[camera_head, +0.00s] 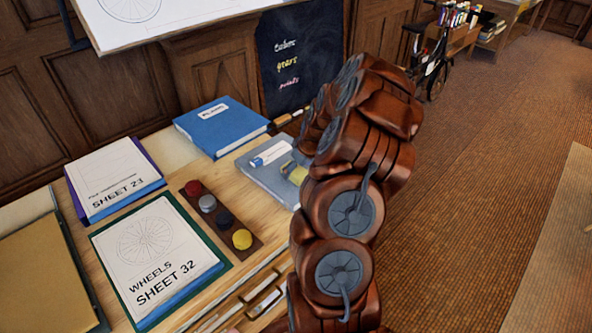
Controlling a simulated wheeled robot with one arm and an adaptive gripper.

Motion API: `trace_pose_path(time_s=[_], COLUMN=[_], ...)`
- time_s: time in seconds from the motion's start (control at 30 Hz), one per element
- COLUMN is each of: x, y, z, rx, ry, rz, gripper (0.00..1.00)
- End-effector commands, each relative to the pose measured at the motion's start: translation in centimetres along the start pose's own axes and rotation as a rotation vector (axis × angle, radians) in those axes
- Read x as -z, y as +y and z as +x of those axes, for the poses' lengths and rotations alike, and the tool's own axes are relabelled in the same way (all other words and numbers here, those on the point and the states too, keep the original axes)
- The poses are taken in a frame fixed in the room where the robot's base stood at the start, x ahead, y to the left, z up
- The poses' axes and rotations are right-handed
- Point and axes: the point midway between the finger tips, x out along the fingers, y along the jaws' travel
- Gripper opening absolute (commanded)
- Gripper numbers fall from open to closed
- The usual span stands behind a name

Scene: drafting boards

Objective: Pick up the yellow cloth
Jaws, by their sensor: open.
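A rounded yellow lump (242,239) sits at the near end of a dark brown tray. It may be the yellow cloth, but its material is too small to tell. A pale yellow patch (297,174) also shows on a grey-blue folder, partly hidden by my copper-coloured arm; I cannot tell what it is. My gripper is not visible; my arm rises at the centre right and bends over toward the folder, hiding its own end.
The brown tray (218,216) also holds red, grey and black lumps. Around it on the wooden desk lie the Sheet 32 folder (153,250), the Sheet 23 folder (115,178), a blue binder (221,127) and the grey-blue folder (262,176). A dark chalkboard (299,58) stands behind. Open floor lies right.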

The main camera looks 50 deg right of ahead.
Motion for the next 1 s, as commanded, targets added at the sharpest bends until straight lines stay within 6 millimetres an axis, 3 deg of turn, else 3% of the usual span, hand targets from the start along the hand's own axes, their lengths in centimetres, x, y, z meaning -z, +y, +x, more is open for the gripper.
trace_pose_path(time_s=[1.0], x=[-0.16], y=[-0.04], z=[0.80], rx=[0.001], ry=[0.000], rz=[0.000], gripper=[0.92])
